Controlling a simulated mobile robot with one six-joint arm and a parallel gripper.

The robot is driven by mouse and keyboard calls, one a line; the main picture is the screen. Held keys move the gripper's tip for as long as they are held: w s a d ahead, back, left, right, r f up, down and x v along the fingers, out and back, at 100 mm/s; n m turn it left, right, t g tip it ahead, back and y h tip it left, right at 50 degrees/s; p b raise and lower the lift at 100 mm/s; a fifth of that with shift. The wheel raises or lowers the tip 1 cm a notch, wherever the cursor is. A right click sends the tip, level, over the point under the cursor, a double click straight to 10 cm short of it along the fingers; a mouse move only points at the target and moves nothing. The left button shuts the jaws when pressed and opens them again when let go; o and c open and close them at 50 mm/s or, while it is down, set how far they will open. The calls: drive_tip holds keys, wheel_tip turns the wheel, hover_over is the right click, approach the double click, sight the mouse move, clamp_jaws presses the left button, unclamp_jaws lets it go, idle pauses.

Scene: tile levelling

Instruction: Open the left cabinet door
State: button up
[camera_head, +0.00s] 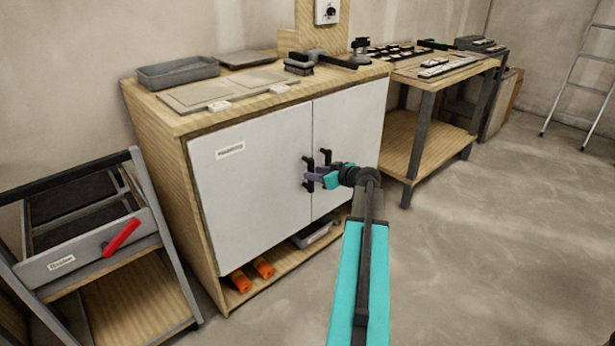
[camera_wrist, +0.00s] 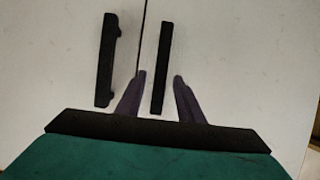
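The left cabinet door (camera_head: 248,178) is a white panel, closed flush beside the white right door (camera_head: 348,135). Its black upright handle (camera_head: 307,172) is near the centre seam and also shows in the wrist view (camera_wrist: 106,60). The right door's black handle (camera_head: 326,156) is just across the seam; it also shows in the wrist view (camera_wrist: 160,67). My gripper (camera_wrist: 160,76) is open, with purple fingers. In the wrist view its fingers lie either side of the lower part of the right handle, with gaps; the left handle is outside them. Depth to the handles is unclear.
The cabinet top (camera_head: 240,115) holds a grey tray (camera_head: 178,72), flat panels and tools. A low shelf under the doors holds orange cylinders (camera_head: 264,267). A drawer stand (camera_head: 80,262) with a red handle stands left; a workbench (camera_head: 425,140) stands right. Floor in front is clear.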

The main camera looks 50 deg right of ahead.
sight(301, 173)
drive_tip(key=shift+x, duration=1.65)
clamp_jaws()
drive_tip(key=shift+s+a, duration=0.1)
drive_tip(key=shift+a, duration=0.45)
drive_tip(key=shift+d, duration=0.25)
